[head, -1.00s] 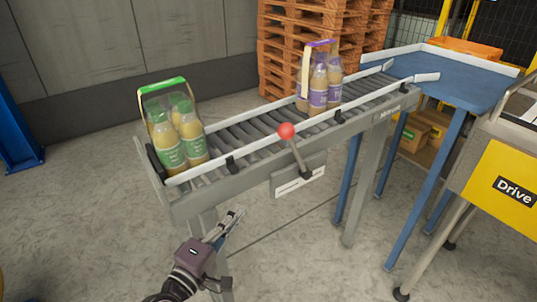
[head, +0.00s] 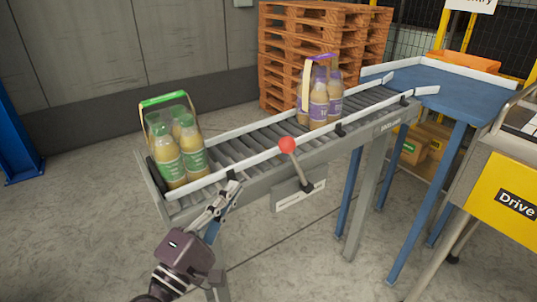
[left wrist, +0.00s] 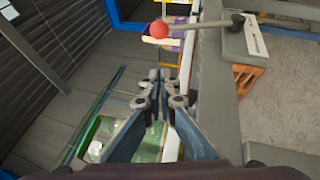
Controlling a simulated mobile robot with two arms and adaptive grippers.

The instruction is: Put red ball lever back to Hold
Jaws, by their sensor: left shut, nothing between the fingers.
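The red ball lever (head: 286,144) sits on the front side of the roller conveyor. Its stem leans up and left from a pivot on a grey box with a white label plate (head: 299,196), whose text is too small to read. My left gripper (head: 231,187) is shut and empty at the conveyor's front rail, to the left of and below the red ball, apart from it. In the left wrist view the red ball (left wrist: 159,30) shows beyond the shut fingertips (left wrist: 168,88), with its stem running right to the box. My right gripper is out of view.
A green-handled bottle pack (head: 180,158) stands on the conveyor's near left end, close to my left gripper. A purple-labelled pack (head: 319,103) stands farther up the rollers (head: 247,148). A blue table (head: 455,93) adjoins at right, with a yellow "Drive" panel (head: 508,190) nearer.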

